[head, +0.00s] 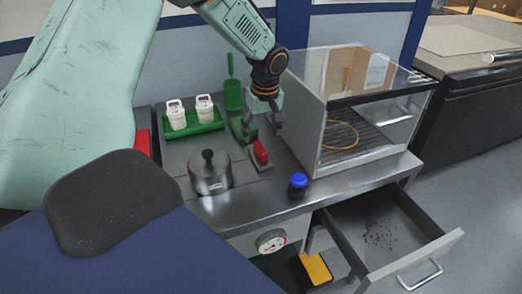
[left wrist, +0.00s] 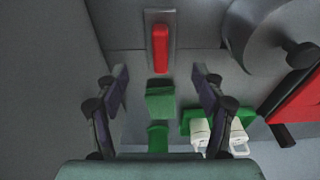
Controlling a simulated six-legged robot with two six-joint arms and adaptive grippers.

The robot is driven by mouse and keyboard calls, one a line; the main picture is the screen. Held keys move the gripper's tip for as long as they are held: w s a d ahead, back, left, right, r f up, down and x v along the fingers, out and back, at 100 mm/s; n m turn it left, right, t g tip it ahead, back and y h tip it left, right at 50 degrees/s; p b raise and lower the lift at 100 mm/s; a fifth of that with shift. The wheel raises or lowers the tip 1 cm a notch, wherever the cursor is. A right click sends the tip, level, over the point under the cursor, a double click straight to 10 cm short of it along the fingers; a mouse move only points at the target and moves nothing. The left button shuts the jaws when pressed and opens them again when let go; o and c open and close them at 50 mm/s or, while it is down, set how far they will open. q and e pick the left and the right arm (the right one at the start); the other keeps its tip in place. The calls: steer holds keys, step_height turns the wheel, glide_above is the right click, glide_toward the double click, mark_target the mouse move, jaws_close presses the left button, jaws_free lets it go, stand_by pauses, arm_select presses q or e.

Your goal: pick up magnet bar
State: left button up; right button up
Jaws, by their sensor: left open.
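The likely magnet bar is a red bar on a grey backing (head: 261,153), lying on the metal bench. It also shows in the left wrist view (left wrist: 160,48), at the top middle, beyond the fingertips. My left gripper (head: 263,124) comes down over the bench, just behind the red bar in the head view. In the left wrist view its fingers (left wrist: 160,82) are spread wide, with nothing held between them. The bar lies roughly in line with the gap between the fingers. My right gripper is not in view.
A lidded metal pot (head: 210,178) and a blue-capped jar (head: 298,186) stand near the bar. White bottles sit in a green tray (head: 193,130), beside a green holder (head: 233,96). A clear-walled enclosure (head: 322,125) stands right. An open drawer (head: 400,245) holds dark specks.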

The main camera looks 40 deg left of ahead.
mark_target(260, 148)
arm_select(q)
steer(key=shift+a+f, duration=0.1)
steer(key=shift+f, duration=0.05)
steer(key=f, duration=0.7)
steer(key=shift+a, duration=0.3)
steer(key=shift+w+a+f, duration=0.1)
steer(key=shift+w+f, duration=0.1)
steer(key=shift+f, duration=0.15)
steer(key=shift+s+r, duration=0.1)
steer(key=shift+r, duration=0.05)
steer(key=c, duration=0.3)
jaws_close()
step_height(260, 148, up, 10)
steer(key=shift+f, duration=0.1)
steer(key=shift+w, duration=0.2)
